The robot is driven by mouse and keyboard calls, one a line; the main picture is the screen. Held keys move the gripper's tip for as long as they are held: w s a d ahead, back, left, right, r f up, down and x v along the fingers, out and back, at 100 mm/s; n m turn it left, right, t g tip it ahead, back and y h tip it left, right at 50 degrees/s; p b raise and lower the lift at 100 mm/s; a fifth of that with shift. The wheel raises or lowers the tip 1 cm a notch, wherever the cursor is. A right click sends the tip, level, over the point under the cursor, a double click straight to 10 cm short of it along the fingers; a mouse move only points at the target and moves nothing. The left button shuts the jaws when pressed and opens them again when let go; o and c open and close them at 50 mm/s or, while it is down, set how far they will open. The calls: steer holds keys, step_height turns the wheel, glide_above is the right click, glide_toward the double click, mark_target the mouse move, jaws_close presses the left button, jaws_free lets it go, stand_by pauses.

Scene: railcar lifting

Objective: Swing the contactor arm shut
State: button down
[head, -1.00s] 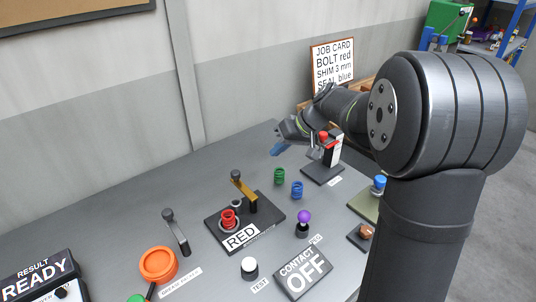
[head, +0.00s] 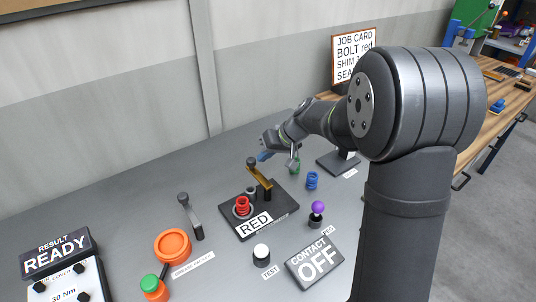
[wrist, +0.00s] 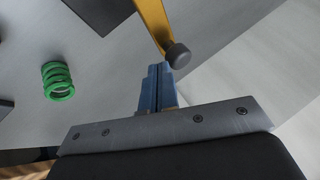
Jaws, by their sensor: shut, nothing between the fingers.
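The contactor arm (head: 262,178) is a brass-yellow bar with a dark knob, raised at a slant above a dark base plate (head: 283,208) labelled RED. My gripper (head: 263,156) is behind the knob in the head view. Its blue fingers (wrist: 157,75) are shut and empty. I cannot tell whether they touch the knob. A display (head: 315,257) reads CONTACT OFF.
A green spring (wrist: 57,80) stands left of my fingers in the wrist view. A blue spring (head: 312,180) and a purple-topped post (head: 317,212) stand right of the plate. A grey lever (head: 190,215), orange ring (head: 172,246) and white button (head: 261,253) are nearer the front.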

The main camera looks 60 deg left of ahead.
mark_target(250, 159)
steer(key=shift+s+a+n+g, duration=0.15)
steer(key=shift+s+n+g, duration=0.15)
steer(key=shift+n, duration=0.3)
steer(key=s+n+h, duration=0.1)
steer(key=n, duration=0.1)
steer(key=s+n+g+h, duration=0.1)
steer(key=shift+s+a+n+g, duration=0.2)
steer(key=shift+a+n+g, duration=0.1)
steer(key=shift+a+n, duration=0.1)
steer(key=s+n+h, duration=0.1)
steer(key=n, duration=0.1)
steer(key=shift+s+d+n+g+h, duration=0.1)
steer(key=shift+s+n+g+h, duration=0.3)
steer(key=s+d+n+h, duration=0.4)
steer(key=s+n, duration=0.1)
steer(key=n, duration=0.1)
steer(key=shift+s, duration=0.15)
stand_by(0.7)
